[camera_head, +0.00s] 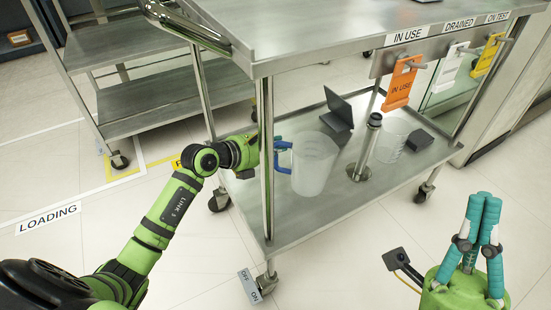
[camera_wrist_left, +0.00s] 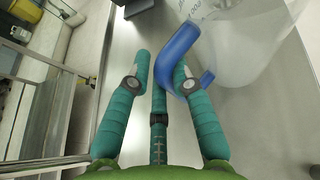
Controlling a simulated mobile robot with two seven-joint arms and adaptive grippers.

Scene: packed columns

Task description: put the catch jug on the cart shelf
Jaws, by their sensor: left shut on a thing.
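The catch jug (camera_head: 314,166), translucent with a blue handle (camera_head: 283,157), is upright at the lower cart shelf (camera_head: 285,226), near its left part. I cannot tell whether its base touches the shelf. My left gripper (camera_head: 268,150) reaches in past the front post and is shut on the handle; the post and arm partly hide it. In the left wrist view the blue handle (camera_wrist_left: 176,57) lies between my teal fingers and the jug body (camera_wrist_left: 245,40) is at upper right. My right gripper (camera_head: 482,200) is empty at lower right, its fingers drawn together.
A dark angled stand (camera_head: 338,113), a slim metal column (camera_head: 367,147), a clear beaker (camera_head: 391,140) and a black box (camera_head: 419,140) stand on the shelf behind and right. The cart's top (camera_head: 330,30) hangs above. Another cart (camera_head: 165,100) stands left. The shelf's front is clear.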

